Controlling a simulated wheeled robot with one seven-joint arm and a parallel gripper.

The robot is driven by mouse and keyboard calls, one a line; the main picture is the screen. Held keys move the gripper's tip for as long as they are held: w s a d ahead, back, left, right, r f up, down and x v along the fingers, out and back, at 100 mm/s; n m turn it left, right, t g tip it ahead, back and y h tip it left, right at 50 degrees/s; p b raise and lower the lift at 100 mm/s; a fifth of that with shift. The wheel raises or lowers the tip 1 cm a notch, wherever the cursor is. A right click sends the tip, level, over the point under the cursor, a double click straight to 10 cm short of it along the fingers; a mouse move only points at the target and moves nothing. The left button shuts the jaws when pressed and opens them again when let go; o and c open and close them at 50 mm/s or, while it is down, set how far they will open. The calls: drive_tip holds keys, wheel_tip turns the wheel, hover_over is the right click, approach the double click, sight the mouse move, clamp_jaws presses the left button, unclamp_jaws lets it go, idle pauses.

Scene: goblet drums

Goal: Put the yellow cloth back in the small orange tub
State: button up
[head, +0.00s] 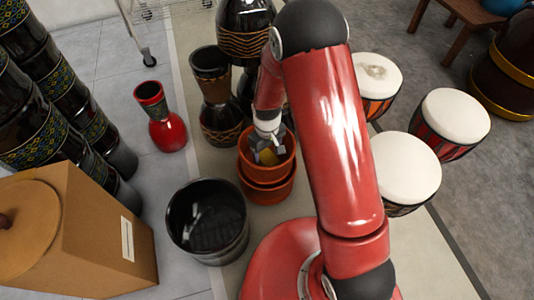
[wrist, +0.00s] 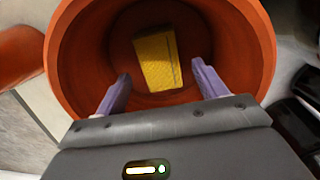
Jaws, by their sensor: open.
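The small orange tub (head: 246,161) stands on the floor left of my red arm in the head view. In the wrist view the tub (wrist: 75,50) fills most of the picture, seen from above. The yellow cloth (wrist: 158,58) lies inside on the tub's bottom, as a folded rectangular piece.
A second orange tub (head: 265,192) is directly beneath the first. A black bucket (head: 208,250) stands in front left, and a red and black goblet drum (head: 167,130) stands behind left. Dark goblet drums (head: 214,90) stand close behind the tub. White-topped drums (head: 407,168) are right of my arm.

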wheel_tip(320, 180, up, 9)
drive_tip(key=p, duration=0.1)
wheel_tip(320, 180, up, 9)
drive_tip(key=m+t, duration=0.1)
hover_over(268, 157)
drive_tip(key=s+d, duration=0.1)
drive_tip(key=d, duration=0.2)
drive_tip(key=s+d+r+m+t, duration=0.1)
drive_tip(key=s+d+r, duration=0.2)
drive_tip(key=r, duration=0.2)
drive_tip(key=s+d+r+m+t, duration=0.1)
drive_tip(key=s+d+r+m, duration=0.15)
drive_tip(key=r, duration=0.35)
drive_tip(key=s+d+r+m+t, duration=0.1)
drive_tip(key=s+d+r, duration=0.1)
drive_tip(key=s, duration=0.4)
drive_tip(key=s+d+r+m+t, duration=0.1)
drive_tip(key=s+d+r, duration=0.1)
drive_tip(key=s+r, duration=0.3)
drive_tip(key=shift+s+d+m+t, duration=0.3)
drive_tip(key=shift+s+d+m, duration=0.1)
drive_tip(key=shift+s, duration=0.85)
drive_tip(key=shift+r, duration=0.1)
